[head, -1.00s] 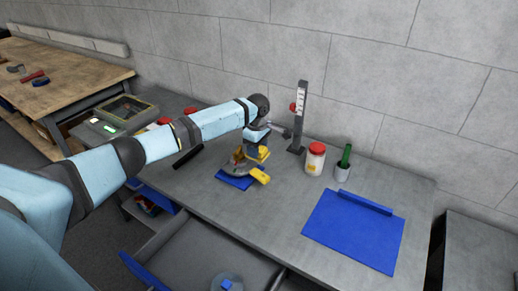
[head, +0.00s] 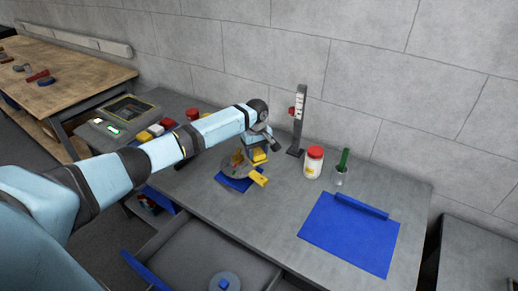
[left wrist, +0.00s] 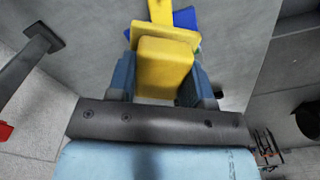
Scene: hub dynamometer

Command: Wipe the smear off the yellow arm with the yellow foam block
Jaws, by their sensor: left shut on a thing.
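My left gripper (head: 257,147) is shut on the yellow foam block (head: 259,157) over the desk. In the left wrist view the foam block (left wrist: 163,65) sits between the two blue fingers (left wrist: 160,80). The yellow arm (head: 258,178) sticks out toward the front right from a grey round device, just in front of the block. In the left wrist view the yellow arm (left wrist: 173,17) shows just beyond the block; I cannot tell whether they touch. I cannot make out the smear. My right gripper is not in view.
The grey round device (head: 232,170) stands on a blue mat (head: 240,185). A dark post (head: 299,125), a red-lidded jar (head: 313,165) and a cup with a green item (head: 340,176) stand to the right. A larger blue mat (head: 345,235) lies front right. An open drawer (head: 190,255) is below.

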